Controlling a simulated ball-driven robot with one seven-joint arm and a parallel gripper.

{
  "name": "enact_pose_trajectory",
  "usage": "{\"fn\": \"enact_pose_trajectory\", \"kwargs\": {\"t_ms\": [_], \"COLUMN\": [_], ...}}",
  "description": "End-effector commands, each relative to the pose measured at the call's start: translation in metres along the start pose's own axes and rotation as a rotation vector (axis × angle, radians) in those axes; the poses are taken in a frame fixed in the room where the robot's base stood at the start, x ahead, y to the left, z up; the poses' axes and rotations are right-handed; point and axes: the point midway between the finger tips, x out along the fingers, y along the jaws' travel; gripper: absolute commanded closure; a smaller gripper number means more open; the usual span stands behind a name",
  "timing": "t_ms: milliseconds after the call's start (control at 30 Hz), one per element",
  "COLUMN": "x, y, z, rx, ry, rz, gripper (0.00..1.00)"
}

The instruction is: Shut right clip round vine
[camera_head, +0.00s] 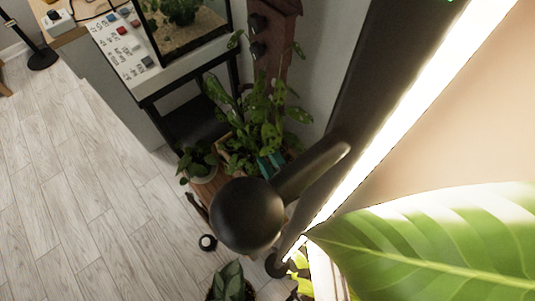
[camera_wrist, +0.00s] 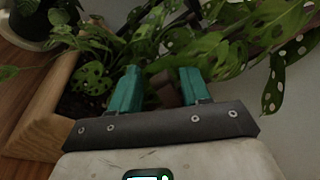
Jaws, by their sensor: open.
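My gripper (camera_wrist: 160,85) has two teal fingers, apart, among the leaves of a vine plant with holed leaves (camera_wrist: 220,45). Small brown blocky pieces (camera_wrist: 163,88) show between and beyond the fingertips; I cannot tell whether they are the right clip, or whether the fingers touch them. In the head view the vine (camera_head: 262,115) stands in a planter, and a bit of my teal gripper (camera_head: 271,166) shows low in its leaves, partly hidden by my arm. No clip can be made out clearly in either view.
A wooden planter box (camera_wrist: 42,122) edges the soil at left in the wrist view. A potted plant (camera_head: 198,162) stands left of the vine. A reddish-brown post (camera_head: 278,40) rises behind it. A large leaf (camera_head: 440,245) fills the lower right. Floor (camera_head: 90,180) at left is clear.

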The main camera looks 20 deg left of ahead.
Motion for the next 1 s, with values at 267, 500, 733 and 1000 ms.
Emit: {"fn": "enact_pose_trajectory", "kwargs": {"t_ms": [267, 500, 733, 1000], "x": [-0.044, -0.065, -0.067, -0.064], "y": [0.000, 0.000, -0.001, -0.048], "z": [-0.001, -0.002, -0.002, 0.007], "rx": [0.003, 0.001, 0.001, 0.011], "ry": [0.005, 0.004, 0.003, -0.057], "rz": [-0.001, -0.001, -0.001, -0.028], "gripper": [0.53, 0.53, 0.53, 0.75]}}
